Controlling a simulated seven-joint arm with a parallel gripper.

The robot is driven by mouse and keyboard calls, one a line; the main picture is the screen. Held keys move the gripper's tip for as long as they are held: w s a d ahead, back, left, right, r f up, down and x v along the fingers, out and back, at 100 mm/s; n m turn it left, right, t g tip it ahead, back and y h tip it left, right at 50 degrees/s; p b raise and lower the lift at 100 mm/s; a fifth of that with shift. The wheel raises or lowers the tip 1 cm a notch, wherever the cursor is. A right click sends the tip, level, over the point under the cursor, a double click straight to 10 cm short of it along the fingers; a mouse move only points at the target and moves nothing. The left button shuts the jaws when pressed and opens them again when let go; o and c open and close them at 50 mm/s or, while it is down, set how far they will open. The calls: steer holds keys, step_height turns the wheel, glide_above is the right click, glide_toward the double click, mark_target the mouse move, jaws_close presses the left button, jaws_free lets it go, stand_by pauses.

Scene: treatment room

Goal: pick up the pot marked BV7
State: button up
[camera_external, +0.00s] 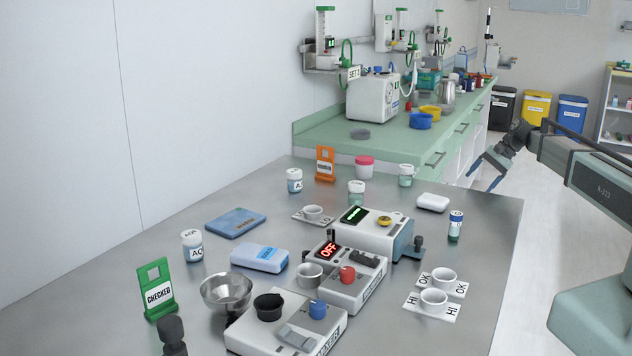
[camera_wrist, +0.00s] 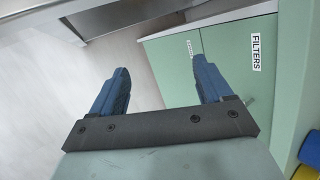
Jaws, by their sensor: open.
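Several small white-lidded pots stand on the grey metal table. One (camera_external: 294,181) is near the wall, one (camera_external: 356,193) is near the middle, one (camera_external: 406,175) is towards the back right, and one (camera_external: 192,246) is at the left. I cannot read BV7 on any of them; the left one seems to start with "AC". My gripper (camera_external: 487,174) is off the table's back right edge, over the floor, apart from all the pots. In the wrist view my gripper (camera_wrist: 160,78) is open, with nothing between its blue fingers. No pot shows in that view.
White devices (camera_external: 371,234) with dishes fill the table's middle. A metal bowl (camera_external: 227,294), a green CHECKED stand (camera_external: 157,288), an orange stand (camera_external: 325,163) and a pink-lidded jar (camera_external: 364,167) stand around. A green counter (camera_external: 386,139) adjoins behind. The table's right edge strip is mostly clear.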

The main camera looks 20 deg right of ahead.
steer(key=w+a+r+n+g, duration=0.1)
steer(key=a+r, duration=0.2)
steer(key=a, duration=0.4)
steer(key=w+a+r+n+g, duration=0.1)
steer(key=a+r, duration=0.2)
steer(key=a, duration=0.4)
steer(key=m+h, duration=0.6)
glide_toward(356, 183)
steer(key=shift+d, duration=0.1)
step_height(356, 183, down, 7)
steer(key=shift+f, duration=0.25)
steer(key=shift+w+a+f, duration=0.1)
steer(key=shift+a+f, duration=0.05)
steer(key=shift+f, duration=1.2)
steer(key=shift+a+f, duration=0.1)
steer(key=shift+f, duration=1.25)
steer(key=shift+c, duration=0.4)
steer(key=c, duration=1)
